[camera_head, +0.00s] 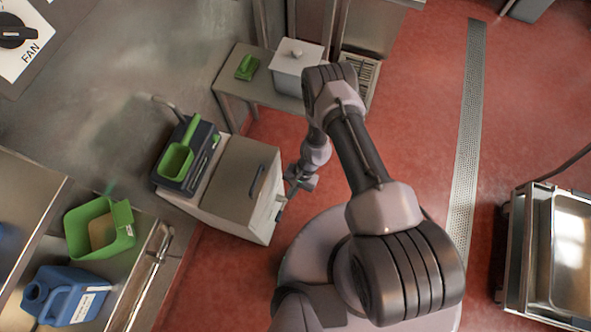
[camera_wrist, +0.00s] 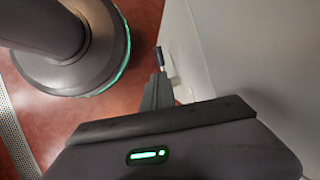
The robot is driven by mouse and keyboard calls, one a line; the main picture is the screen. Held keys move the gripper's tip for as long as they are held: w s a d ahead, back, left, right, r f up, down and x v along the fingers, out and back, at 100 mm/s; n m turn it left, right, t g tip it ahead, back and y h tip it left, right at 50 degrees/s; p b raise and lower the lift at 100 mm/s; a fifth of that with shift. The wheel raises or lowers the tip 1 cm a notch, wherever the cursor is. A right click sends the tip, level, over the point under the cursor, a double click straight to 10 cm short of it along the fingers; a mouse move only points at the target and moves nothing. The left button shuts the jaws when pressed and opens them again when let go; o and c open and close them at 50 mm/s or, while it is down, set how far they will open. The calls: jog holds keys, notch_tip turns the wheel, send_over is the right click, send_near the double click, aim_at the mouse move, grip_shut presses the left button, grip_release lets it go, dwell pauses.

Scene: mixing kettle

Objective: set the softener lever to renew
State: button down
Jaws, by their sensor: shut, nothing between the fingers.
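The softener appears to be the pale cabinet with a grey lid (camera_head: 236,188), standing at the left of my arm. My gripper (camera_head: 284,199) is at the cabinet's right-hand face in the head view. In the wrist view my gripper (camera_wrist: 159,76) is shut with nothing between its fingers, beside the cabinet's pale face (camera_wrist: 215,45). A small dark piece, apparently the lever (camera_wrist: 159,56), shows just beyond the fingertips. I cannot tell whether they touch. The lever's marks, including renew, cannot be read in either view.
A green scoop (camera_head: 177,158) lies in a dark tray behind the lid. A grey pot (camera_head: 297,68) and green brush (camera_head: 246,67) stand on a low table. A green bin (camera_head: 98,228) and blue jug (camera_head: 65,295) are at left.

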aim_at(279, 216)
jog(key=b+x, duration=0.1)
jog(key=x, duration=0.3)
jog(key=b+x, duration=0.2)
jog(key=x, duration=0.3)
jog(key=b+x, duration=0.2)
jog(key=x, duration=0.2)
jog(key=shift+s, duration=0.3)
